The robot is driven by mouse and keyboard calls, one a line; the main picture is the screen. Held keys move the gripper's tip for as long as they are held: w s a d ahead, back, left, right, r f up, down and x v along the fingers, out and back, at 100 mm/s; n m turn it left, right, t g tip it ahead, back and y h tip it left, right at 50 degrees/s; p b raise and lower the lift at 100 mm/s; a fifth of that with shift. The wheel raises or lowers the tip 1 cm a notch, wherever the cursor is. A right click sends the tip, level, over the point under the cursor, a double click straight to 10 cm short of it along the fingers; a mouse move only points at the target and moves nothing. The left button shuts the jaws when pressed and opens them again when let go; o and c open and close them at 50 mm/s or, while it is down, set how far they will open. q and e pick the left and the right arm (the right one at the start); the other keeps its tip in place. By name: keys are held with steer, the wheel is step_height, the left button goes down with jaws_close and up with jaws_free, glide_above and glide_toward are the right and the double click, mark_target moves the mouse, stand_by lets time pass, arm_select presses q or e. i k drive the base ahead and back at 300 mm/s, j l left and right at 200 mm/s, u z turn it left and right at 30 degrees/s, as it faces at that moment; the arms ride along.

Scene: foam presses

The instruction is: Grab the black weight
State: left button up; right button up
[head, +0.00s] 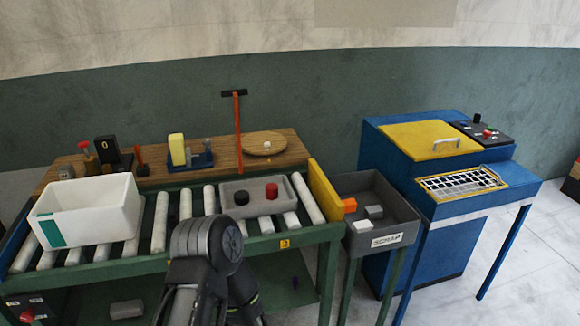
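A small black round weight (241,198) sits in a shallow grey tray (231,186) on the roller conveyor. A red round piece (271,190) sits to its right in the same tray, apart from it. Part of one of my arms rises from the bottom edge in front of the conveyor, below the tray. No gripper fingers show, and I cannot tell which arm it is.
A white bin (88,211) stands on the rollers at left. A wooden shelf (215,156) behind holds several tools, a yellow block (177,149) and a round board (263,143). A grey scrap bin (382,232) and a blue press (384,150) stand right.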

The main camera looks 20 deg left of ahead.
mark_target(241, 198)
steer(key=j+z, duration=0.3)
steer(key=j, duration=0.35)
steer(key=j+z, duration=0.3)
steer(key=j, duration=0.4)
